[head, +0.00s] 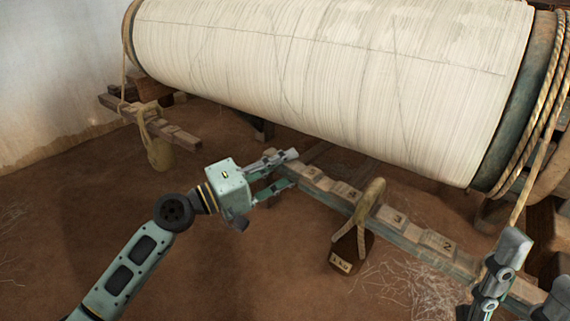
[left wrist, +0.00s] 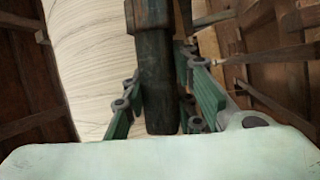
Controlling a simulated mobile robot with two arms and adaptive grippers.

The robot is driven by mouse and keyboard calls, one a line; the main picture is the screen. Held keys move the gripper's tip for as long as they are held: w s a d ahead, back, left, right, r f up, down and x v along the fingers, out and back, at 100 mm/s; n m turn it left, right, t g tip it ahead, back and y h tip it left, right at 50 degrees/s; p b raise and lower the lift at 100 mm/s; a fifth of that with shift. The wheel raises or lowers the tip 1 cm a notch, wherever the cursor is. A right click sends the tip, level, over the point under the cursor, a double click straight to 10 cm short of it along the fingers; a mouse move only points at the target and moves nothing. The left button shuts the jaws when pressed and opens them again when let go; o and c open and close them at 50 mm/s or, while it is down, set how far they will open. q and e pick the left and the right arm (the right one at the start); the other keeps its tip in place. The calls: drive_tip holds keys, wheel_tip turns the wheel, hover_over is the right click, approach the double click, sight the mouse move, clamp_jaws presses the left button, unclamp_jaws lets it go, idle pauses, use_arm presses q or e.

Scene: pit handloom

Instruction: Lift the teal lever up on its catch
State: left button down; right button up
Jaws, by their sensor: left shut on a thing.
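The teal lever (head: 412,236) is a long worn beam with numbered blocks along its top. It slants from the middle of the head view down to the lower right. My left gripper (head: 290,168) is shut on the lever's near-left end, one finger on each side. In the left wrist view the lever (left wrist: 157,75) runs as a dark teal bar between the fingers (left wrist: 158,100). My right gripper (head: 497,275) is at the lower right, in front of the lever's far end; its jaw opening is unclear. The catch cannot be made out.
A weight (head: 347,254) hangs from a rope loop (head: 368,200) over the lever. The large warp beam (head: 330,65) wound with white threads lies close behind. The earth floor (head: 90,205) at left is clear.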

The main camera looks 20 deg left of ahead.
use_arm(q)
drive_tip(key=c, duration=1.4)
unclamp_jaws()
drive_tip(key=shift+f, duration=0.2)
drive_tip(key=v, duration=1.2)
drive_tip(key=shift+s+r, duration=0.1)
